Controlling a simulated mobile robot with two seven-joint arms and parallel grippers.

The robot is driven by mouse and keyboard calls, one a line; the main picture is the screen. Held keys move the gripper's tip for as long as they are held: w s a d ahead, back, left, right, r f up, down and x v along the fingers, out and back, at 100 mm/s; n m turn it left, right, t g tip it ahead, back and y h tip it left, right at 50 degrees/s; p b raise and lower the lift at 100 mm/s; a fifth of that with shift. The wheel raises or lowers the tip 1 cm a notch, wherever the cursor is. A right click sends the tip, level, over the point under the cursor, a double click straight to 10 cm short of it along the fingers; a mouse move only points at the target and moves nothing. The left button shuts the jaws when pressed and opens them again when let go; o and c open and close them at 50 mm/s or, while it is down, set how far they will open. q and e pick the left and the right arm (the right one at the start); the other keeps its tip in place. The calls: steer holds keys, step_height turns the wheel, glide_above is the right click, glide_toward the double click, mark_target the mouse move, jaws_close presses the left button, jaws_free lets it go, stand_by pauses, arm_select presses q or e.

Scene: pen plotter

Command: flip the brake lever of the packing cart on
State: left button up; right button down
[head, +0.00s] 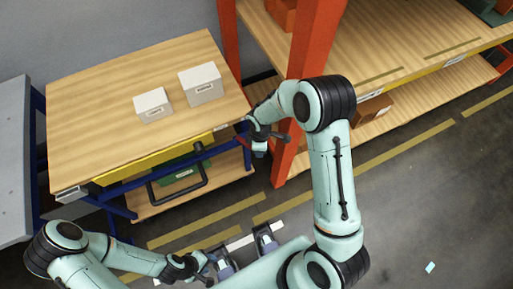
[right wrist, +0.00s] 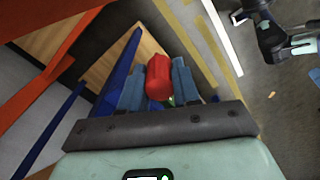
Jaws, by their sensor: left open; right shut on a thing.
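The packing cart (head: 110,90) stands at the left of the head view, with a wooden top, yellow edge and blue frame. The red brake lever (right wrist: 158,78) shows between the blue fingers of my right gripper (right wrist: 159,85) in the right wrist view. That gripper is shut on the lever. In the head view my right gripper (head: 252,141) is at the cart's right front corner; a little red shows beside it, and the lever is mostly hidden. My left gripper (head: 212,266) is open, low in the head view, away from the cart.
Two white boxes (head: 201,84) (head: 153,105) lie on the cart top. A black handle (head: 178,188) juts from its front, with a green bin (head: 180,175) behind. An orange-posted shelf (head: 311,60) stands close to the right of the cart. Open floor (head: 430,190) lies at right.

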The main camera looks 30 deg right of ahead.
steer(key=shift+d, duration=0.15)
steer(key=c, duration=0.8)
jaws_free()
steer(key=shift+r, duration=0.1)
step_height(320, 180, up, 13)
steer(key=p, duration=0.1)
steer(key=shift+r, duration=0.1)
